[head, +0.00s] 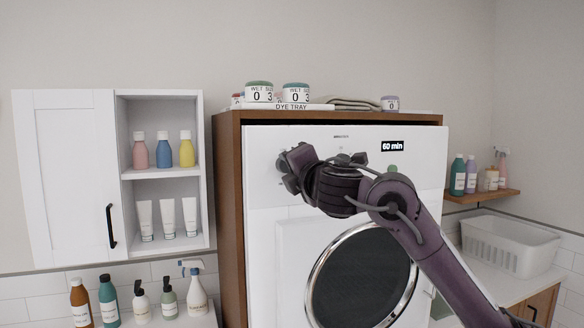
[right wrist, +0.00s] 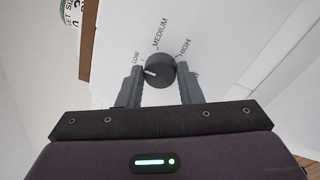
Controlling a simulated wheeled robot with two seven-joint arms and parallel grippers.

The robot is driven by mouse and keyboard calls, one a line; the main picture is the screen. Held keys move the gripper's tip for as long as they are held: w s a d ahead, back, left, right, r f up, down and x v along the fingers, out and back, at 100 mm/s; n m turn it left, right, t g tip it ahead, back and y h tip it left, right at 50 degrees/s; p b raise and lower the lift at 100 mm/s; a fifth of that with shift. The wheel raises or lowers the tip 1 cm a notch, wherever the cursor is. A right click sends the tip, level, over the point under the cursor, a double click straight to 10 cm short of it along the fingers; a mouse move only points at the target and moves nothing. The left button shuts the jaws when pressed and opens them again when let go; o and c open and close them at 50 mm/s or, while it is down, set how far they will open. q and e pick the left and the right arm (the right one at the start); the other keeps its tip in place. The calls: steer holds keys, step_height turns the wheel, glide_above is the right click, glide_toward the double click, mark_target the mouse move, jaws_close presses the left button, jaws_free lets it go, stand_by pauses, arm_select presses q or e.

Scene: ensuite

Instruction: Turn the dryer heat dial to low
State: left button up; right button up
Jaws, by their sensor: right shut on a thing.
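The heat dial (right wrist: 160,66) is a dark round knob on the white dryer (head: 270,205) panel. In the right wrist view its labels read LOW, MEDIUM and HIGH. Its white pointer line points to the left, on the side of the LOW label (right wrist: 136,57). My right gripper (right wrist: 160,78) is shut on the dial, one finger on each side. In the head view my right gripper (head: 286,168) is at the upper left of the dryer front and hides the dial. My left gripper is not in view.
The dryer sits in a wooden surround (head: 229,220) with jars and a dye tray (head: 290,106) on top. A display (head: 392,146) reads 60 min. A white cabinet (head: 65,175) stands left, and a white basket (head: 510,245) sits on the right counter.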

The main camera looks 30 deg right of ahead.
steer(key=o, duration=1)
steer(key=shift+c, duration=0.2)
steer(key=shift+s, duration=0.1)
steer(key=b+v, duration=0.2)
steer(key=v, duration=0.5)
steer(key=shift+s, duration=0.3)
steer(key=shift+a+f, duration=0.1)
